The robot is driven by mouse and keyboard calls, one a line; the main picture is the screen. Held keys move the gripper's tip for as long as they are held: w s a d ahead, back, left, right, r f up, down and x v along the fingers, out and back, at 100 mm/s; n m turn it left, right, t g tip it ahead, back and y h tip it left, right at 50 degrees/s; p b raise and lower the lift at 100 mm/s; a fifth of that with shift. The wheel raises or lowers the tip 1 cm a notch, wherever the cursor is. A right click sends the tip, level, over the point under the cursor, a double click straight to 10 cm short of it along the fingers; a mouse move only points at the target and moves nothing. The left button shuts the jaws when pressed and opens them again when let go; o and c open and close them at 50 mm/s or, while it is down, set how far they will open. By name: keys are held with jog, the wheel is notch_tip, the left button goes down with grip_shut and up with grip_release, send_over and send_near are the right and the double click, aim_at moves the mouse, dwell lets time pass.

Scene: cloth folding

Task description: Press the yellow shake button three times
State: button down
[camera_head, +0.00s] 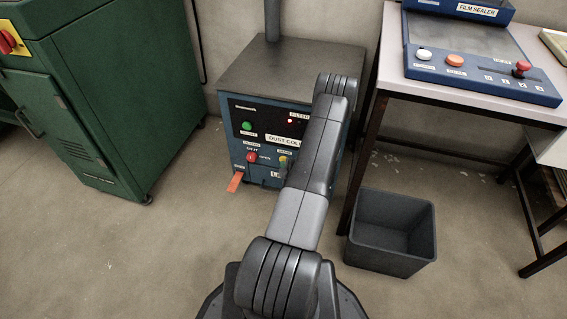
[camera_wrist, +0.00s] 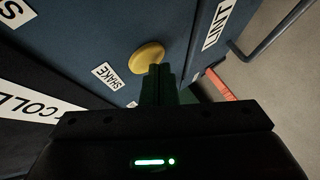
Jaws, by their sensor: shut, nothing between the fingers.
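The yellow shake button (camera_wrist: 147,56) is a round knob on the dark blue panel of the dust collector, beside the white SHAKE label (camera_wrist: 107,75) in the wrist view. In the head view the button (camera_head: 283,161) shows small, just left of my arm. My gripper (camera_wrist: 158,72) is shut with nothing in it. Its fingertips appear right at the button's lower edge in the wrist view; I cannot tell whether they touch it. In the head view my arm hides the gripper and part of the dust collector's panel (camera_head: 238,121).
A red knob (camera_head: 251,156) and a green button (camera_head: 246,126) sit on the same panel, left of the yellow button. An orange tab (camera_head: 235,182) sticks out low down. A green cabinet (camera_head: 95,90) stands left; a table (camera_head: 395,75) and a dark bin (camera_head: 352,238) stand right.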

jog(key=shift+w+d, duration=0.1)
jog(key=shift+w, duration=0.15)
dwell(0.4)
jog(key=shift+s, duration=0.1)
jog(key=shift+s+a, duration=0.2)
jog(key=shift+s, duration=0.35)
jog(key=shift+s+a, duration=0.15)
jog(key=shift+s, duration=0.35)
jog(key=shift+s, duration=0.1)
jog(key=s, duration=0.1)
jog(key=s+a, duration=0.1)
jog(key=s, duration=0.2)
jog(key=shift+s+a, duration=0.25)
jog(key=shift+s, duration=0.05)
jog(key=shift+w, duration=0.15)
jog(key=p, duration=0.1)
jog(key=w+p, duration=0.1)
jog(key=p, duration=0.1)
jog(key=shift+w+d+r, duration=0.25)
jog(key=shift+w, duration=0.05)
